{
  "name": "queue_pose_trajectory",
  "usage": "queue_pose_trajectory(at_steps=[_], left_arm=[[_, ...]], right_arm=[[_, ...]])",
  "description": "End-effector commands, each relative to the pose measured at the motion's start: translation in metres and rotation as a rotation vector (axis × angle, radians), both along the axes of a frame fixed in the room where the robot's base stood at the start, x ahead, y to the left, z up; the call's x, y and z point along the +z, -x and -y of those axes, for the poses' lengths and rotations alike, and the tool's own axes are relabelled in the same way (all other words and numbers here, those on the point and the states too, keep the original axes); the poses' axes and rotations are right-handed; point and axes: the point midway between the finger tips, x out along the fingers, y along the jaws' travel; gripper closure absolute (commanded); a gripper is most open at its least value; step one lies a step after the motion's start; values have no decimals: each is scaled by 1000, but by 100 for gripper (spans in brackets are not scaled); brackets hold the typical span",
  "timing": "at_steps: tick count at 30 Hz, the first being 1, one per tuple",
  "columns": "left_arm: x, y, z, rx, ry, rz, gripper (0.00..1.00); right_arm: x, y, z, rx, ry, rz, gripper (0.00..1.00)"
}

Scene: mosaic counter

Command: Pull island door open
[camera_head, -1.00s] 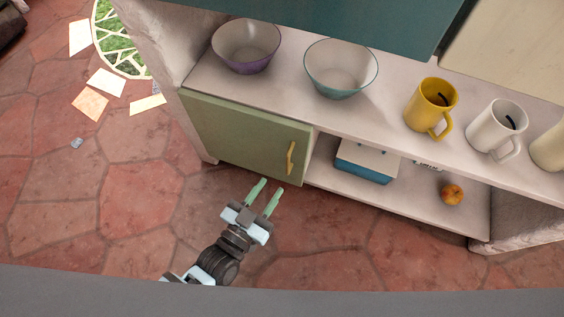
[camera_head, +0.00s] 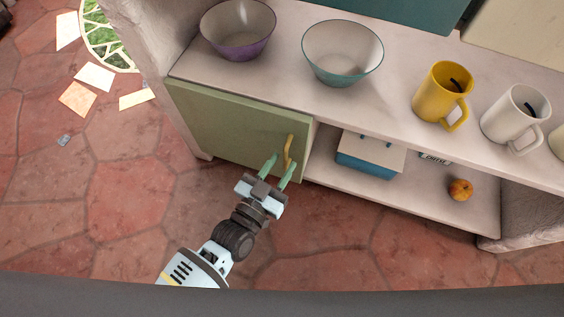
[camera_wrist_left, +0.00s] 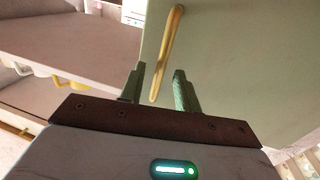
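The island door (camera_head: 235,125) is a green cabinet door, closed, at the left of the counter's lower level. Its yellow handle (camera_head: 288,149) is a vertical bar near the door's right edge. My left gripper (camera_head: 281,167) is open with green fingertips just in front of the handle. In the left wrist view the handle (camera_wrist_left: 167,52) runs down from the top and its lower end lies between the two open fingers (camera_wrist_left: 160,88). The green door (camera_wrist_left: 240,60) fills the area behind it. I cannot tell whether a finger touches the handle. My right gripper is not in view.
A purple bowl (camera_head: 238,30), a teal bowl (camera_head: 342,54), a yellow mug (camera_head: 440,92) and a white mug (camera_head: 514,115) stand on the counter. A blue-and-white box (camera_head: 368,158) and an orange fruit (camera_head: 460,190) sit on the open shelf. The floor (camera_head: 110,190) before the door is clear.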

Motion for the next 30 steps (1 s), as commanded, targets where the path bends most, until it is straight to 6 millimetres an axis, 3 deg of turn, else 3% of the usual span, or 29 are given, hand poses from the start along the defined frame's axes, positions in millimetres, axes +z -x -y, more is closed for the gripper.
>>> queue_pose_trajectory(at_steps=[12, 20, 30], left_arm=[[0, -9, 5, 0, 0, -1, 67], [0, -9, 5, 0, 0, -1, 99], [0, -9, 5, -1, 0, -1, 100]], right_arm=[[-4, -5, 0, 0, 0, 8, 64], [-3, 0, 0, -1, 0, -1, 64], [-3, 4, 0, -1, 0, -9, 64]])
